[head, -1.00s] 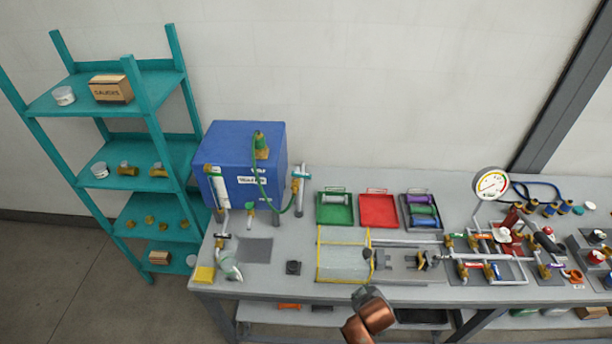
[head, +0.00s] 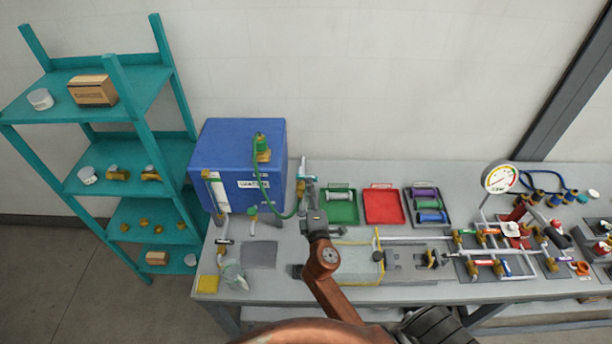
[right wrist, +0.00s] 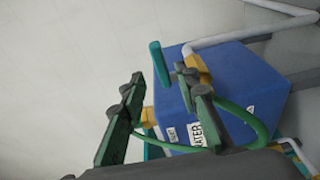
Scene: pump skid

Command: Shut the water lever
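The blue water tank (head: 235,160) stands on the bench with a white "WATER" label, which also shows in the right wrist view (right wrist: 199,133). A teal lever (right wrist: 160,63) sits by a brass valve (right wrist: 197,66) on the white pipe (right wrist: 245,29) beside the tank. In the head view the lever (head: 302,171) is small and partly covered by my gripper. My right gripper (head: 309,190) is close to it, just in front of the pipe. In the right wrist view its fingers (right wrist: 160,88) are apart, with the lever beyond and between the tips; contact cannot be told. My left gripper is out of view.
A green hose (head: 262,185) loops from the tank top to the valve. Green (head: 341,211) and red (head: 384,207) trays lie to the right. A pressure gauge (head: 499,179) and valve manifold are farther right. A teal shelf (head: 130,85) stands left.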

